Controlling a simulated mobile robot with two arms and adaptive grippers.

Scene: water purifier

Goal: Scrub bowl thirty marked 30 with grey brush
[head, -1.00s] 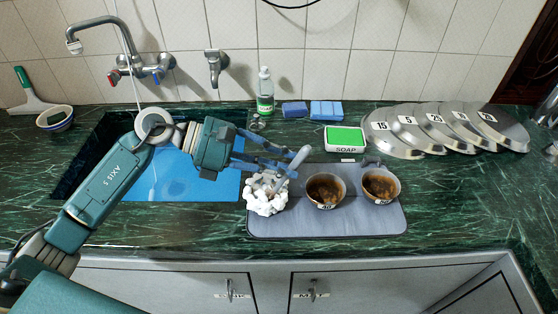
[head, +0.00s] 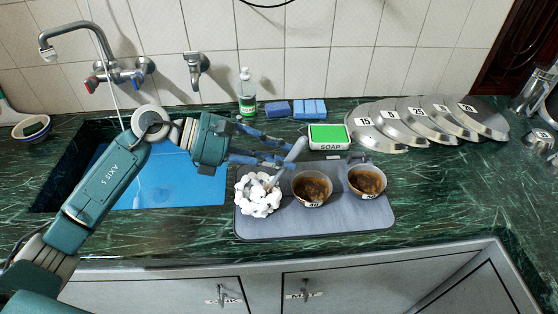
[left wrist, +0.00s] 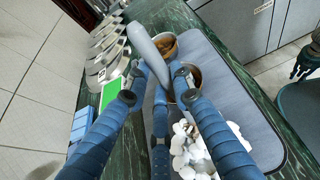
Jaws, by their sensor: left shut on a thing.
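My left gripper (head: 270,150) is shut on the grey brush (head: 296,150), whose handle slants up to the right. The brush's lower end reaches into a heap of white foam (head: 258,198) at the left of the grey mat. The foam hides the bowl under it and any number on it. The grey handle (left wrist: 143,38) also shows between the fingers in the left wrist view, with the foam (left wrist: 190,150) below. What seems to be my right gripper (left wrist: 308,62) is at the right edge of that view, too small to tell its state.
Two bowls with brown dirt, a middle one (head: 312,202) and a right one (head: 366,193), stand on the grey mat (head: 300,226). A green soap box (head: 328,135), blue sponges (head: 310,108), a soap bottle (head: 247,100) and numbered lids (head: 400,130) lie behind. The blue sink (head: 170,185) is left.

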